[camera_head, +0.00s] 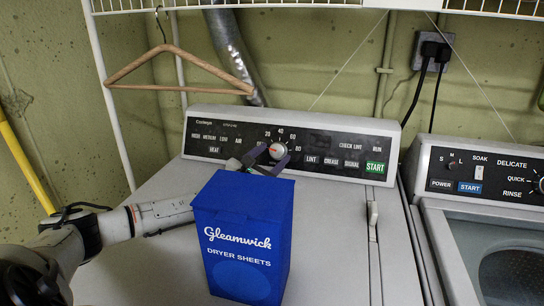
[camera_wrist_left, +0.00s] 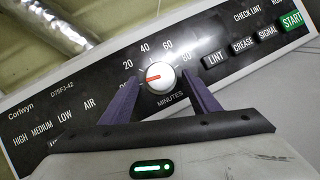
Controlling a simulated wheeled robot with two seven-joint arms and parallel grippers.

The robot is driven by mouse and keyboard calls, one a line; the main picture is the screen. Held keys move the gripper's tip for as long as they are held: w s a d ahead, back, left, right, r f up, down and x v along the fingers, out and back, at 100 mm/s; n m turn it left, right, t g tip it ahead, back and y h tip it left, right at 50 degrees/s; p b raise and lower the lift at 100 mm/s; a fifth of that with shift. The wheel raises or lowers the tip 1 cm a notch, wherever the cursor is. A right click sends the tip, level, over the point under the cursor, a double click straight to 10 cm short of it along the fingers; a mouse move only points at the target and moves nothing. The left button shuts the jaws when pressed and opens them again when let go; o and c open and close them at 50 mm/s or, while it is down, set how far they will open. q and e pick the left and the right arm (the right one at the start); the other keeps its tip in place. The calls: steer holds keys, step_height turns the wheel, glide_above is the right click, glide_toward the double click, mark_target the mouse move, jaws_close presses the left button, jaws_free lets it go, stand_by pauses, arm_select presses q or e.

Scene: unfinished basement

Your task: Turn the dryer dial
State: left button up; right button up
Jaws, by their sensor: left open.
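The dryer dial (camera_head: 279,149) is a round pale knob with a red pointer on the dryer's black control panel (camera_head: 227,131). In the left wrist view the dial (camera_wrist_left: 158,77) sits inside a minutes scale, its pointer toward the left. My left gripper (camera_head: 271,154) is open at the panel. Its two dark purple fingers (camera_wrist_left: 160,82) stand left and right of the dial; I cannot tell whether they touch it. My right gripper is not in view.
A blue box of dryer sheets (camera_head: 244,215) stands on the dryer top, in front of my left wrist. A wooden hanger (camera_head: 179,51) hangs from a wire shelf (camera_head: 320,5). A washer (camera_head: 485,190) stands at the right. The dryer top right of the box is clear.

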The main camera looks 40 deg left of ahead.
arm_select(q)
steer(key=c, duration=1.1)
steer(key=shift+o, duration=0.2)
steer(key=shift+r+m, duration=0.1)
steer(key=shift+m, duration=0.3)
steer(key=m, duration=0.1)
steer(key=m+h, duration=0.1)
steer(key=m+h+p, duration=0.1)
steer(key=shift+a+r, duration=0.25)
steer(key=m, duration=0.1)
steer(key=m+g+h+p, duration=0.1)
steer(key=m, duration=0.1)
steer(key=m+h, duration=0.1)
steer(key=m, duration=0.1)
steer(key=shift+a+r+g+p, duration=0.2)
steer(key=shift+r+g+p, duration=0.1)
steer(key=shift+g, duration=0.1)
steer(key=m+g, duration=0.1)
steer(key=m, duration=0.2)
steer(key=shift+w+a+r+h, duration=0.1)
steer(key=shift+h, duration=0.3)
steer(key=m+g, duration=0.2)
steer(key=m, duration=0.3)
steer(key=shift+w+r+g+h, duration=0.15)
steer(key=shift+r+g+h, duration=0.15)
steer(key=shift+g, duration=0.1)
steer(key=shift+m, duration=0.3)
